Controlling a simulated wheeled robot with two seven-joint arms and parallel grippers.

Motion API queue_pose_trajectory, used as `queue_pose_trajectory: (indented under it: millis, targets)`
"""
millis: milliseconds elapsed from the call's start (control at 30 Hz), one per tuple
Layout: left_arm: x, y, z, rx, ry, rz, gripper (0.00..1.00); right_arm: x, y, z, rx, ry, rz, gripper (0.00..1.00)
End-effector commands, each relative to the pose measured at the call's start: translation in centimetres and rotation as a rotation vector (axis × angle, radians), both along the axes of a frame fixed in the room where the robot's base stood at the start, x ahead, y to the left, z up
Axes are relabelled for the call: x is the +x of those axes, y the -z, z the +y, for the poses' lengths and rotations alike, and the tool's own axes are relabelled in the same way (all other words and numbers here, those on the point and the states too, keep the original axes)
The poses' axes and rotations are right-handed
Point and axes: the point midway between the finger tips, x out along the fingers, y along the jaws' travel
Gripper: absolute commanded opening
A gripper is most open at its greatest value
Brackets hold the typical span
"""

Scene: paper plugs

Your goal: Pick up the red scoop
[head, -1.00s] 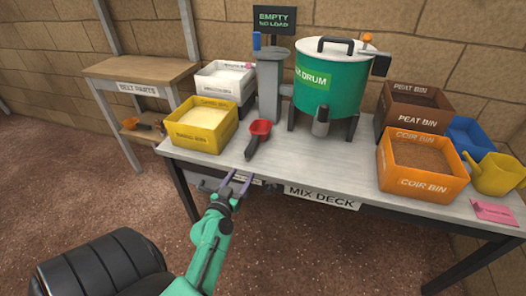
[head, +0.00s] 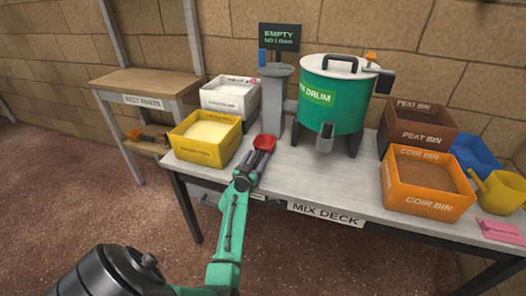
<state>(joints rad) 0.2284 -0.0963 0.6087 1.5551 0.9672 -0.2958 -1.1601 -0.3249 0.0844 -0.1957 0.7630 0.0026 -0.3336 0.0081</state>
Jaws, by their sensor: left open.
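The red scoop (head: 265,142) lies on the mix deck table (head: 330,184), between the yellow bin and the green drum. Its red bowl points away from me, and its dark handle is largely hidden by my gripper. My left gripper (head: 257,162) is open at the scoop's handle, with its purple-grey fingers to either side of it. I cannot tell whether the fingers touch the handle. My right gripper is not in view.
A yellow bin (head: 206,152) and a white bin (head: 229,106) stand left of the scoop. A green drum (head: 331,117) on legs stands behind right. The table's middle front is clear.

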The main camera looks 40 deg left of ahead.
Motion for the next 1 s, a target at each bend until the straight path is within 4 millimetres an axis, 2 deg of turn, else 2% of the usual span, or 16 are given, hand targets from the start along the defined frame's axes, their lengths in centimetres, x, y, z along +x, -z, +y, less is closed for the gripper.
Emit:
queue_pose_trajectory:
  millis: [100, 267, 300, 667, 767, 833, 1000]
  targets:
    - [-0.1, 0.0, 0.0, 0.0, 0.0, 0.001, 0.65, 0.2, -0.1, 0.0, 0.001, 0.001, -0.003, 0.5]
    - [-0.1, 0.0, 0.0, 0.0, 0.0, 0.001, 0.04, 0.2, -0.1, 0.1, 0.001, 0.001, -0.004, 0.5]
    - [-0.1, 0.0, 0.0, 0.0, 0.0, 0.001, 0.0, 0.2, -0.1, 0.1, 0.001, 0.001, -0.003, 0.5]
    - [-0.1, -0.6, 0.0, 0.0, 0.0, -0.001, 0.0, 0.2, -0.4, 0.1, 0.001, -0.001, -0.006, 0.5]
    - [-0.1, -1.9, -0.1, 0.001, 0.0, -0.002, 0.0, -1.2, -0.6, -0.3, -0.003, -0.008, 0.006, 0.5]
    - [0.0, -3.6, -0.1, 0.001, 0.0, -0.002, 0.0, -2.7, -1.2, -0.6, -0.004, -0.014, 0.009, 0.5]
    - [0.0, -10.3, -0.1, 0.002, -0.001, -0.005, 0.0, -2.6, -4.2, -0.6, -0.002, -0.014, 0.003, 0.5]
